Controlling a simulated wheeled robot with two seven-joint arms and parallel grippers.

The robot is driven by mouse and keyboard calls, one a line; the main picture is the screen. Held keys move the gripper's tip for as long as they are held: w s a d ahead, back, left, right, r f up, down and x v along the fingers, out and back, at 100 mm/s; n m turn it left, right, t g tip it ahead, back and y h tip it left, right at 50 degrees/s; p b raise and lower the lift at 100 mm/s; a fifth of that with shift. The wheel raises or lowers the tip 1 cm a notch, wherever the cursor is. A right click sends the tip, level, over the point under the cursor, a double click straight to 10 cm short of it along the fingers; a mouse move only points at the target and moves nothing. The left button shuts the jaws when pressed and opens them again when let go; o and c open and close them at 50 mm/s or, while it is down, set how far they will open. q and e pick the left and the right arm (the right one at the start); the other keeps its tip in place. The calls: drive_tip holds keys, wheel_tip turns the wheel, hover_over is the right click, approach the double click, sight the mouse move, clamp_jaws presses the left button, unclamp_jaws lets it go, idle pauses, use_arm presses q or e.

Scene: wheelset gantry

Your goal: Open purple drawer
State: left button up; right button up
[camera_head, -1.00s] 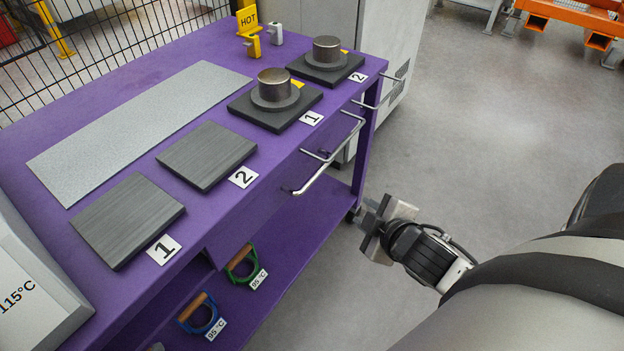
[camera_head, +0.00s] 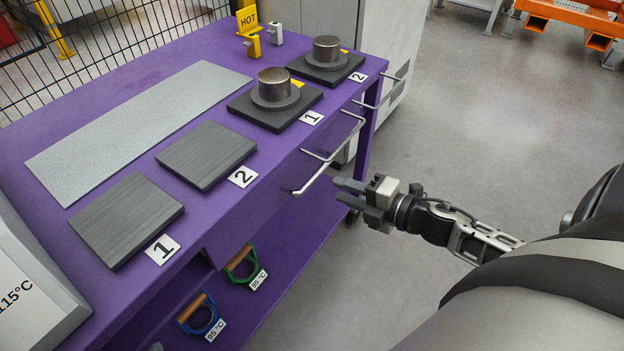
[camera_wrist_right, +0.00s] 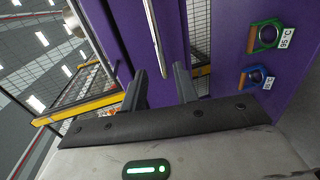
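The purple drawer (camera_head: 262,204) is in the front of the purple workbench, its face flush with the bench. Its long silver handle (camera_head: 313,179) sticks out from the face. My right gripper (camera_head: 341,191) is just right of the handle, apart from it, fingers pointing at the bench. In the right wrist view my right gripper (camera_wrist_right: 159,74) has its two fingers well apart with nothing between the tips. The handle (camera_wrist_right: 155,35) shows beyond them, toward the top of the view, in line with the gap. My left gripper is not in view.
On the bench top (camera_head: 110,120) are dark plates, metal cylinders on bases and a grey sheet. Green (camera_head: 241,263) and blue (camera_head: 200,314) handled tools sit on the lower shelf. A grey cabinet (camera_head: 375,55) stands behind.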

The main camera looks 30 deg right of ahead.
sight(312, 178)
drive_tip(key=x, duration=0.9)
drive_tip(key=shift+s, duration=0.1)
clamp_jaws()
